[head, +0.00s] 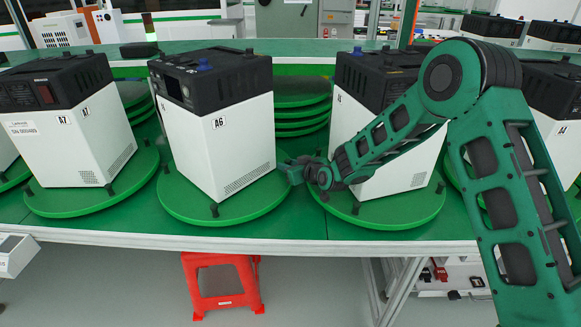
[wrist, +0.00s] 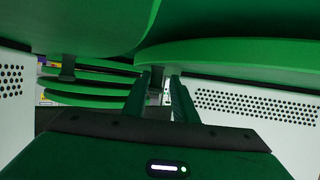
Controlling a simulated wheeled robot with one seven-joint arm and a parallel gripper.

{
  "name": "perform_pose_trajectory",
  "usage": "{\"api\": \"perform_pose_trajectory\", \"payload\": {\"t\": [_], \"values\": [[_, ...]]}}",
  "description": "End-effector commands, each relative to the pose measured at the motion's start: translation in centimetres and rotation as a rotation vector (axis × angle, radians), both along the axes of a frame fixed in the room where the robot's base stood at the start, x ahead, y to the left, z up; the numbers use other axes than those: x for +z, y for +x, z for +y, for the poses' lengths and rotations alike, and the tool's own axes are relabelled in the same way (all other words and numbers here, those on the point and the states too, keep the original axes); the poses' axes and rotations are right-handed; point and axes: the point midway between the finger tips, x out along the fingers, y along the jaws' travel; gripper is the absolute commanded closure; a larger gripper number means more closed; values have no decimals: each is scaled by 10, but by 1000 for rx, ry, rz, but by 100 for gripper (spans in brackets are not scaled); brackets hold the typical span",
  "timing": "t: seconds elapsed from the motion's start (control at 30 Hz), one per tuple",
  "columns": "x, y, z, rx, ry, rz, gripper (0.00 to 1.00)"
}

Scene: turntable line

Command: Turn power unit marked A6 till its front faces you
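The power unit marked A6 (head: 215,140) is a white box with a black top. It stands upright on a round green turntable (head: 180,205). One vertical edge points roughly toward me. The face with the dark panel is turned to the left; the A6 label and a perforated grille are on the right face. My gripper (head: 296,171) is low at the right rim of this turntable. In the wrist view my gripper (wrist: 160,100) has its two green fingers apart, with a dark post (wrist: 156,80) showing between or just beyond them. I cannot tell whether they touch it.
Unit A7 (head: 65,130) stands on its own turntable at left. Another unit (head: 385,135) stands close at right, partly behind my arm, on a turntable (head: 400,213) near A6's. Stacked green discs (head: 303,105) are behind. A red stool (head: 222,285) is under the table's front edge.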

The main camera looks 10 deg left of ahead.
Motion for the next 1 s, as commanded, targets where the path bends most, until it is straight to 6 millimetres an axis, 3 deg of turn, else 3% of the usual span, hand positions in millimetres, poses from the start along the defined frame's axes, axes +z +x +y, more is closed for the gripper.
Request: {"api": "perform_pose_trajectory", "payload": {"t": [0.03, 0.33, 0.8, 1.0], "values": [[2, -6, 10, 15, 11, 5, 66], [5, -12, 3, 14, 10, 5, 66], [34, -59, -57, -3, 2, 1, 66], [40, -71, -68, -3, 1, 1, 66]]}}
